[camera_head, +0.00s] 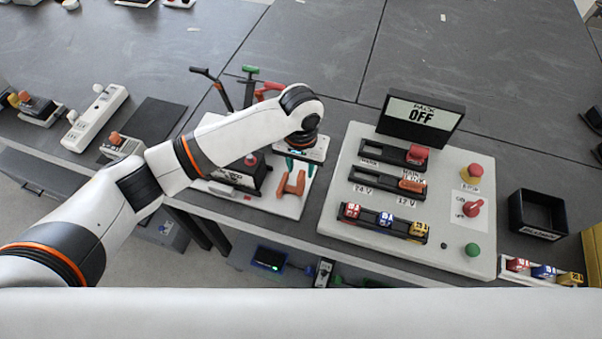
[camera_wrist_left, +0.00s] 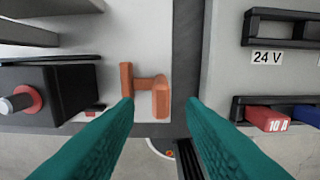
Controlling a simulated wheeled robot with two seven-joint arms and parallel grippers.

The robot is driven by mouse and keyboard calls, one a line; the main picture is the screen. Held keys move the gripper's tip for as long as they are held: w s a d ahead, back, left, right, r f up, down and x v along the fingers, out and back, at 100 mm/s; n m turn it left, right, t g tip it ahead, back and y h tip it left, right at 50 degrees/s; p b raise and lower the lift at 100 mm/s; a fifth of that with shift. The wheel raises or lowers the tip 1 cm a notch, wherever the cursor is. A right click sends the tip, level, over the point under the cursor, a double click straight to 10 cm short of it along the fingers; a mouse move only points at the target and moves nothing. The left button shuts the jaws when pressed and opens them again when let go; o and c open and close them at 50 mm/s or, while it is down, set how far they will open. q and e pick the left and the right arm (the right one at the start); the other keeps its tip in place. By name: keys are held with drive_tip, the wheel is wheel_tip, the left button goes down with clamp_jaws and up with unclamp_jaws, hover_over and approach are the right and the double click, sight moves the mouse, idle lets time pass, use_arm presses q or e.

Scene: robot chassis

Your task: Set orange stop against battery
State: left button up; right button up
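The orange stop (camera_head: 291,184) lies on a white base plate (camera_head: 284,207), to the right of the black battery (camera_head: 243,177). The wrist view shows the stop (camera_wrist_left: 154,86) as an H-like piece. A small gap separates it from the battery's case (camera_wrist_left: 68,87), which has a red-ringed terminal. My left gripper (camera_head: 300,170) points down above the stop; its teal fingers (camera_wrist_left: 158,103) are apart. In the wrist view the stop shows between and just beyond the fingertips; I cannot tell whether they touch it. My right gripper is not in view.
A white panel (camera_head: 337,214) with fuse slots, red and green knobs and a black "PACK OFF" sign (camera_head: 420,117) stands right of the plate. Red and green-handled tools (camera_head: 249,74) stand behind my left wrist. A black bin (camera_head: 538,214) is at the far right.

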sight(301, 174)
use_arm(q)
wheel_tip(301, 174, down, 5)
drive_tip(key=shift+r, duration=0.1)
idle(0.3)
clamp_jaws()
